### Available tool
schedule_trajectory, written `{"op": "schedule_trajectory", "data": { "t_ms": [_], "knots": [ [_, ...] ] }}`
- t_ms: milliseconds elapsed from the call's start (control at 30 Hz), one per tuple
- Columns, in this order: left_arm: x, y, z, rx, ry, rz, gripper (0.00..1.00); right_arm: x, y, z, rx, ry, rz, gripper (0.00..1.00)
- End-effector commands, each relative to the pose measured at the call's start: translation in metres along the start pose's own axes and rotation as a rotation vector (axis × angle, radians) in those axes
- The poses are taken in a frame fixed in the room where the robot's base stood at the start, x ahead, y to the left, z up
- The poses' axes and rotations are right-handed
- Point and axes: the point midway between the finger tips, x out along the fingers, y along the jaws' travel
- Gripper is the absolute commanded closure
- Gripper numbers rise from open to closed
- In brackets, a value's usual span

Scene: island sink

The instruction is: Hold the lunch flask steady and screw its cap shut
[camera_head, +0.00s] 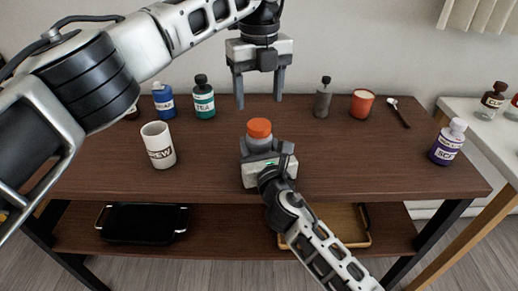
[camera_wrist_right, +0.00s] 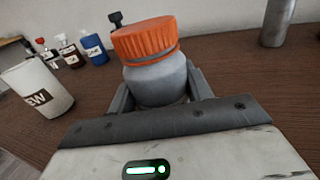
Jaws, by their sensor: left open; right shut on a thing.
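The lunch flask (camera_head: 258,143) is a grey jar standing upright on the dark wooden table. Its orange cap (camera_head: 259,127) sits on top. In the right wrist view the flask body (camera_wrist_right: 157,82) and the ribbed orange cap (camera_wrist_right: 145,40) are close, with a thin grey band under the cap's rim. My right gripper (camera_head: 262,150) is shut on the flask's body from the front, one finger on each side. My left gripper (camera_head: 259,100) is open and empty, pointing down above and behind the cap, clear of it.
A white mug (camera_head: 158,145) stands left of the flask. Blue (camera_head: 164,100) and teal (camera_head: 204,97) bottles, a grey bottle (camera_head: 322,98), a red cup (camera_head: 362,104) and a spoon (camera_head: 399,112) line the back. A purple bottle (camera_head: 448,142) stands at the right edge.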

Motion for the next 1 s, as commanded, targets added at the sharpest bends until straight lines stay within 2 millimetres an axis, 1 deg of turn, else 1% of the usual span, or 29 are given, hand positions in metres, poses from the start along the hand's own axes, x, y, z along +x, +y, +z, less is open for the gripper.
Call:
{"op": "schedule_trajectory", "data": {
  "t_ms": [33,200,400,533,767,800,867,900,933,967,1000],
  "knots": [
    [0.010,0.000,0.000,0.001,0.003,0.001,0.37,0.000,0.000,-0.001,0.000,0.002,0.000,1.00],
    [0.037,0.001,0.000,0.001,0.002,0.000,0.37,0.000,0.000,-0.001,0.000,0.002,0.000,1.00],
    [0.058,0.000,0.000,0.000,0.000,0.000,0.37,0.000,0.000,-0.001,0.000,0.002,0.000,1.00],
    [0.063,0.000,0.000,0.001,-0.001,0.000,0.37,0.000,0.000,-0.001,0.000,0.002,0.000,1.00],
    [0.063,0.000,0.000,0.000,-0.001,0.000,0.37,0.000,0.000,-0.001,0.000,0.002,0.000,1.00],
    [0.063,0.000,0.000,0.000,-0.001,0.000,0.40,0.000,0.000,-0.001,0.000,0.002,0.000,1.00],
    [0.063,0.000,0.000,0.000,-0.001,0.000,0.57,0.000,0.000,-0.001,0.000,0.002,0.000,1.00],
    [0.063,0.000,0.000,0.000,-0.001,0.000,0.68,0.000,0.000,-0.001,0.000,0.002,0.000,1.00],
    [0.063,0.000,0.000,0.000,-0.001,0.000,0.76,0.000,0.000,-0.001,0.000,0.002,0.000,1.00],
    [0.063,0.000,0.000,0.000,-0.001,0.000,0.82,0.000,0.000,-0.001,0.000,0.002,0.000,1.00],
    [0.063,0.000,0.000,0.000,-0.001,0.000,0.83,0.000,0.000,-0.001,0.000,0.002,0.000,1.00]
  ]
}}
